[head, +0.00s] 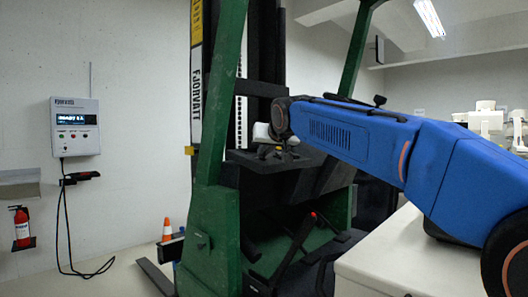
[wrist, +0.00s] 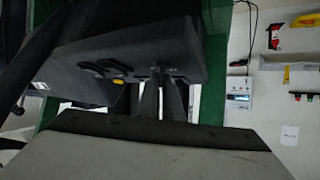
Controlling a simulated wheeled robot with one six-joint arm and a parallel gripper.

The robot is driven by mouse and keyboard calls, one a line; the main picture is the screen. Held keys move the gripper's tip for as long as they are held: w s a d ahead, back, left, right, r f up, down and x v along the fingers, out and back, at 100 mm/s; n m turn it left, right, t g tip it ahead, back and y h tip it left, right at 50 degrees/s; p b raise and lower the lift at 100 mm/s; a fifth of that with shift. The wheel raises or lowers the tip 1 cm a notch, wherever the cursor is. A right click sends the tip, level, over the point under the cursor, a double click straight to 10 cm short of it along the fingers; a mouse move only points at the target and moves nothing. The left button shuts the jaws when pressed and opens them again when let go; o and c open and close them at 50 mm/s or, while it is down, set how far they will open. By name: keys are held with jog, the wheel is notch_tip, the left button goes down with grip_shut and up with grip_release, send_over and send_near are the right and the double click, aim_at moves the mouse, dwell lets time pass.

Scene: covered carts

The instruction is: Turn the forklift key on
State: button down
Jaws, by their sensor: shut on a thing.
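The green forklift (head: 215,215) stands in the middle of the head view, with its black dashboard (head: 248,162) behind the front post. In the wrist view the dark dashboard panel (wrist: 120,45) fills the upper part, with small dark switches and a yellow mark on it. The fingertips of my gripper (wrist: 160,80) are at the panel's edge, around a small dark key (wrist: 160,69), and are shut on it. The key is mostly hidden by the fingers, and its turn angle cannot be read. In the head view my gripper (head: 274,153) is small at the dashboard.
A wall charger (head: 76,127) with a lit display hangs at left, its cable looping to the floor. A fire extinguisher (head: 21,227) and an orange cone (head: 167,229) are at left. A pale table (head: 405,255) lies under my arm at right. The forklift's green posts flank the dashboard.

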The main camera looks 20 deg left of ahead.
jog(key=shift+f+m+t+h, duration=0.1)
jog(key=shift+m+t+h, duration=0.35)
jog(key=shift+m+h, duration=1)
jog(key=shift+m+t+h, duration=0.45)
jog(key=shift+m+h, duration=0.8)
jog(key=shift+m, duration=0.4)
jog(key=c, duration=1.9)
grip_release()
jog(key=v, duration=1.7)
jog(key=shift+s, duration=0.25)
